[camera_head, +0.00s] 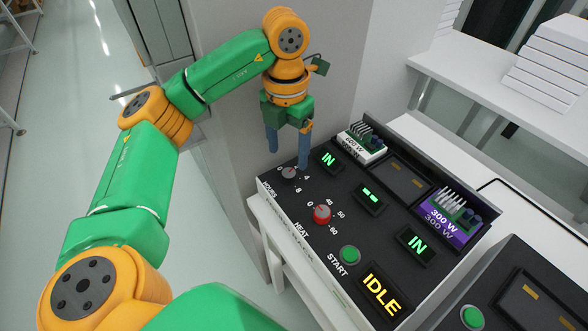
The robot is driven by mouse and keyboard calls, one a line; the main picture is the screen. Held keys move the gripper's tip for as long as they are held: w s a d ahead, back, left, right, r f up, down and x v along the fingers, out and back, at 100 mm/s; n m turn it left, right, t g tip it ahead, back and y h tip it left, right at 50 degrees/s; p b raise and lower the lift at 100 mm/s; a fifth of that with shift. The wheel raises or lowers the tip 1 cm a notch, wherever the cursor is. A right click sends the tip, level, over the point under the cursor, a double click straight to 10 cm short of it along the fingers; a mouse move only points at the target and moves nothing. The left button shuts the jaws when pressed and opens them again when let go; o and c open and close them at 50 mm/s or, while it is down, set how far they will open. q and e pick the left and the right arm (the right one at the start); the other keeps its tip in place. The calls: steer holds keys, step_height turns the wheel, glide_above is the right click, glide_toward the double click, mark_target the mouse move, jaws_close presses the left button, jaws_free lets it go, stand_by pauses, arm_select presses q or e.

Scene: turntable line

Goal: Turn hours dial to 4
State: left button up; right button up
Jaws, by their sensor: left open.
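The hours dial (289,173) is a small dark knob at the far left corner of the black control panel (312,258), with the marks 0, 4 and 8 around it. Its pointer is too small to read. My left gripper (287,158) is open, with two blue-grey fingers pointing down just above and around the dial's area. One finger is left of the dial and the other is right of it. I cannot tell whether they touch it. My right gripper is not in view.
A red heat dial (322,214), a green start button (349,255) and a yellow IDLE display (381,291) sit on the panel. Modules marked 600 W (362,148) and 300 W (447,221) stand in slots. A pale wall (335,60) rises behind my gripper.

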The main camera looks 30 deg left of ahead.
mark_target(289, 172)
arm_select(q)
step_height(289, 172, down, 6)
steer(key=shift+r, duration=0.1)
jaws_close()
steer(key=shift+w+m, duration=0.1)
steer(key=shift+m, duration=0.4)
stand_by(0.5)
steer(key=m, duration=0.3)
steer(key=shift+m, duration=0.4)
steer(key=shift+m+b, duration=0.4)
steer(key=shift+m, duration=1.9)
